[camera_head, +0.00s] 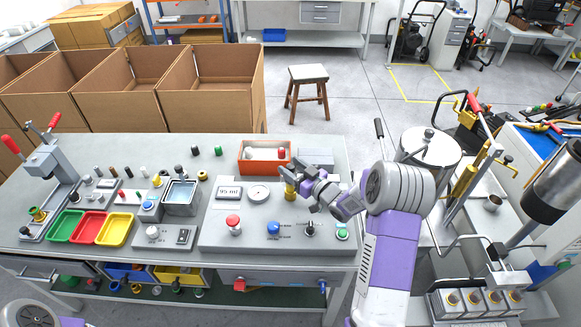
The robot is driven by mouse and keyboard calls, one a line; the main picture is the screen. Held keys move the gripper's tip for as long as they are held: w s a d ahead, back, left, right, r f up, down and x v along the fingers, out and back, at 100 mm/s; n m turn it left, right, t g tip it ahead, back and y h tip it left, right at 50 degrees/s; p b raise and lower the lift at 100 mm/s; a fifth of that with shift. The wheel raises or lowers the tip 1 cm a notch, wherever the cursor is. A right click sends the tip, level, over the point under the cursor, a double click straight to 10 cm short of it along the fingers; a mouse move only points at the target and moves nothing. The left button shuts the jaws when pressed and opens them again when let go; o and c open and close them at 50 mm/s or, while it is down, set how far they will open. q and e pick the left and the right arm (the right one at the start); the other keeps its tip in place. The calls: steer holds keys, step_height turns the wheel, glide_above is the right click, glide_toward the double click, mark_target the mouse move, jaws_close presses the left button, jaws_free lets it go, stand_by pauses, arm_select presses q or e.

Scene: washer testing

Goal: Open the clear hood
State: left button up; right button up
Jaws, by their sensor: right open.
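No clear hood stands out for certain. A small box with see-through, glassy walls (181,196) stands on the grey workbench, left of the control panel; I cannot tell whether its top is a lid. My right gripper (284,173) is open above the back right of the control panel (255,236), close to a small yellow cylinder (291,189). It is well to the right of the glassy box. I cannot tell whether it touches the cylinder. My left gripper is out of view; only a piece of my left arm shows at the bottom left.
An orange-red tray (252,165) with small parts sits behind the gripper. Green, red and yellow bins (116,229) and a lever press (50,163) stand at left. Cardboard boxes (211,84) stand behind the bench. A metal drum (430,149) is at right.

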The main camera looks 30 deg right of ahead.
steer(key=shift+w+a, duration=0.1)
steer(key=shift+w, duration=0.4)
steer(key=shift+c, duration=0.5)
jaws_close()
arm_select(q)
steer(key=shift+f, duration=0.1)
